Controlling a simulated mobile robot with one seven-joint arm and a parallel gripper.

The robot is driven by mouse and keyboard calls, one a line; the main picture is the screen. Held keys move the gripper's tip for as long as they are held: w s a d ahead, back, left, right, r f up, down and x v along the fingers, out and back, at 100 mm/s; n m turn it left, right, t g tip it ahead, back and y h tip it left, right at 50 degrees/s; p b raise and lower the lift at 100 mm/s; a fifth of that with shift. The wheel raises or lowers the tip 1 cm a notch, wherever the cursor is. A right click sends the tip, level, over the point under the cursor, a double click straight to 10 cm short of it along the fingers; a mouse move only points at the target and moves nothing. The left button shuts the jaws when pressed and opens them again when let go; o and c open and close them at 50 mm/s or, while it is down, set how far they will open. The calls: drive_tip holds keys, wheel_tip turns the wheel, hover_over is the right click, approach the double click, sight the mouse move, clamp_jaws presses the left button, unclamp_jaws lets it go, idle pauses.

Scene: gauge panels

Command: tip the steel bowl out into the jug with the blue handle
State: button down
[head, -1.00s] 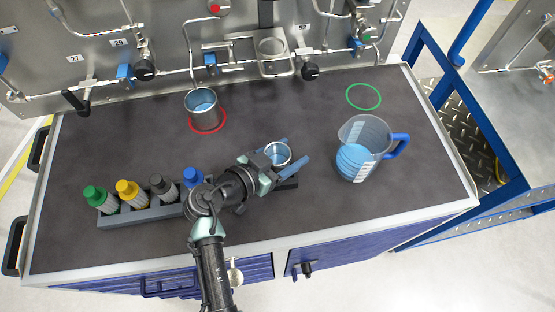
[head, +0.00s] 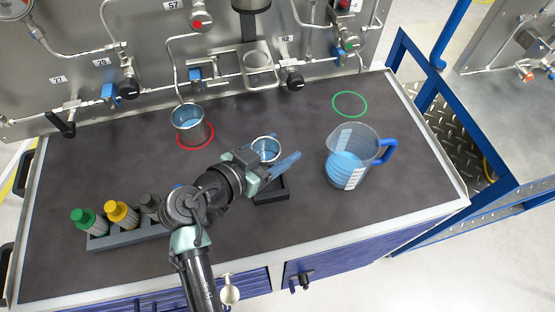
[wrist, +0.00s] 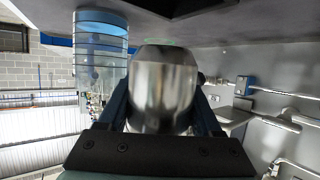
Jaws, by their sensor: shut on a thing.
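My gripper (head: 277,152) is shut on the steel bowl (head: 266,145), a small shiny cup with its open top up in the head view. The bowl looks about upright, above a small black stand (head: 272,194). Its inside looks bluish; I cannot make out its contents. In the wrist view the steel bowl (wrist: 163,88) sits between both fingers. The clear jug with the blue handle (head: 352,158) stands upright to the right of my gripper, apart from it, with blue liquid inside. The jug also shows in the wrist view (wrist: 101,45).
A green ring (head: 350,104) lies empty behind the jug. A rack (head: 127,237) of capped bottles is at left. Pipes and valves (head: 195,88) line the back. The counter between bowl and green ring is clear.

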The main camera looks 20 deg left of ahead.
sight(278, 146)
drive_tip(key=r, duration=0.3)
drive_tip(key=shift+s+d+r, duration=0.15)
drive_tip(key=shift+s+r, duration=0.05)
drive_tip(key=shift+r, duration=0.1)
drive_tip(key=shift+s+d+r, duration=0.1)
drive_tip(key=shift+s+d, duration=0.1)
drive_tip(key=shift+s, duration=0.1)
drive_tip(key=s+d, duration=0.5)
drive_tip(key=s, duration=0.2)
drive_tip(key=shift+s, duration=0.15)
drive_tip(key=shift+r, duration=0.1)
idle(1.2)
